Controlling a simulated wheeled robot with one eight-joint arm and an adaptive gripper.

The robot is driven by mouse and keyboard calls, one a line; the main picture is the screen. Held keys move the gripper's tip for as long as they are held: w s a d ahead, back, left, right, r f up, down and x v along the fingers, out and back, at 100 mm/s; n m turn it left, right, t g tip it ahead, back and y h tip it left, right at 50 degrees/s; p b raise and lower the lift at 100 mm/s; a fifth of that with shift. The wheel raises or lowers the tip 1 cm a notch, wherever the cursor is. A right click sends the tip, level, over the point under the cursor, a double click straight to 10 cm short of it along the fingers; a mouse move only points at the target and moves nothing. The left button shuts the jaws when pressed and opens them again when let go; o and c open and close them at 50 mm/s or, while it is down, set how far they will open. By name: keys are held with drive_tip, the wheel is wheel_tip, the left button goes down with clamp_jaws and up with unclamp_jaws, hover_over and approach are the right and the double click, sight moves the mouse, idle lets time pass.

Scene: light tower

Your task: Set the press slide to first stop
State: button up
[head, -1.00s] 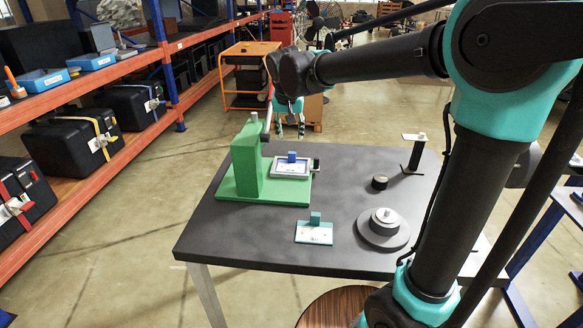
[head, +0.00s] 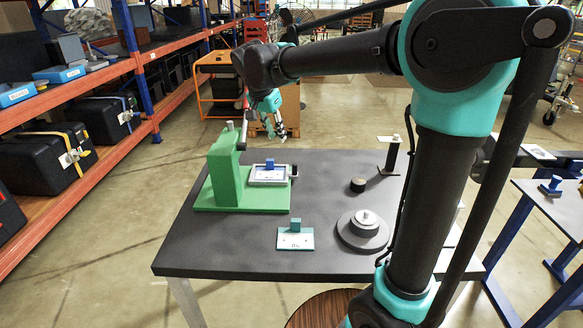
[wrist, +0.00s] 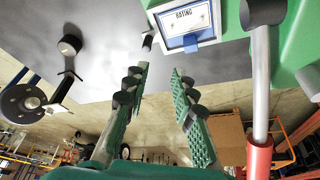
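The green press (head: 223,172) stands on its green base at the left back of the table. The press slide (head: 268,174) is a pale framed tray with a blue block, on the base right of the column. A black knob (head: 294,171) sits at its right side. In the wrist view the slide (wrist: 188,22) carries a label and the dark knob (wrist: 149,40) is beside it. My gripper (head: 276,132) is at the far side of the table, beyond the slide. Its fingers (wrist: 159,72) are apart with nothing between them. I cannot make out the stop marks.
A silver lever (wrist: 261,85) with a red grip reaches out from the press, right of my fingers. A teal-block plate (head: 295,238), a round grey stand (head: 363,231), a black puck (head: 358,185) and a black post (head: 391,155) stand on the table (head: 225,245).

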sight(294, 165)
drive_tip(key=w+d+f+m, duration=0.1)
drive_tip(key=d+f, duration=0.1)
drive_tip(key=f, duration=0.3)
drive_tip(key=w+d+f, duration=0.1)
drive_tip(key=d+f, duration=0.1)
drive_tip(key=f, duration=0.2)
drive_tip(key=w+d+f+m, duration=0.1)
drive_tip(key=w+d+f, duration=0.1)
drive_tip(key=f, duration=0.3)
drive_tip(key=shift+f+m+h, duration=0.3)
drive_tip(key=shift+f+h, duration=0.05)
drive_tip(key=shift+h, duration=0.05)
clamp_jaws()
